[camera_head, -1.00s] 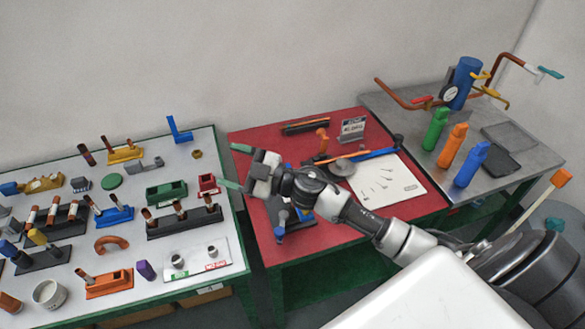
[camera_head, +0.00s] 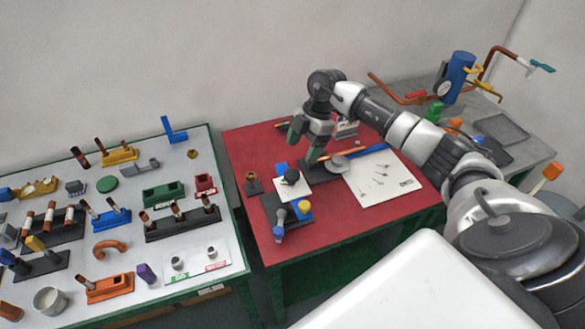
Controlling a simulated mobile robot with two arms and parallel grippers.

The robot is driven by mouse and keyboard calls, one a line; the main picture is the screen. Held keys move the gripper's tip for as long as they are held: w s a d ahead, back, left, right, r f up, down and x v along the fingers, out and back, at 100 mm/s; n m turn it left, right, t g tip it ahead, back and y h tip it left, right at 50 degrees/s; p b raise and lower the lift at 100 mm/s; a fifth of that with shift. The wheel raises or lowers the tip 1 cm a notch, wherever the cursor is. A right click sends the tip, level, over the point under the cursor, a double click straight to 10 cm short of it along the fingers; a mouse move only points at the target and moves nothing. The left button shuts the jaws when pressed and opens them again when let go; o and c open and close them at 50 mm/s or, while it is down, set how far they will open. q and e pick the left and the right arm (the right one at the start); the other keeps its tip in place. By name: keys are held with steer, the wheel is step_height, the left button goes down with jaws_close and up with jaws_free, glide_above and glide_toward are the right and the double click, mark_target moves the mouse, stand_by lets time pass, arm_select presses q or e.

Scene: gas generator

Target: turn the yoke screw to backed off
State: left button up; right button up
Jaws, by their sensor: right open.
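I cannot tell for sure which part is the yoke screw. On the red table (camera_head: 365,222), a dark fixture (camera_head: 270,208) carries blue parts, a black round knob (camera_head: 291,176), a grey upright part and a yellow cap (camera_head: 304,207). Behind it lies a dark base (camera_head: 314,175) with a grey disc (camera_head: 338,163) at its right. My right gripper (camera_head: 303,148) is open and points down, its green fingers over or near the far left end of this base. Contact cannot be told. The gripper and arm hide what stands behind them. My left gripper is not in view.
A white sheet with small tools (camera_head: 405,190) lies right of the base, with a blue bar (camera_head: 368,150) behind it. A small brown cup-like part (camera_head: 252,183) stands left of the fixture. The white table (camera_head: 222,228) at left is crowded. The red table's front right is clear.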

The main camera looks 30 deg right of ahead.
mark_target(292, 173)
steer(key=p+x, duration=0.2)
steer(key=x, duration=0.6)
steer(key=shift+c, duration=0.2)
steer(key=c, duration=0.9)
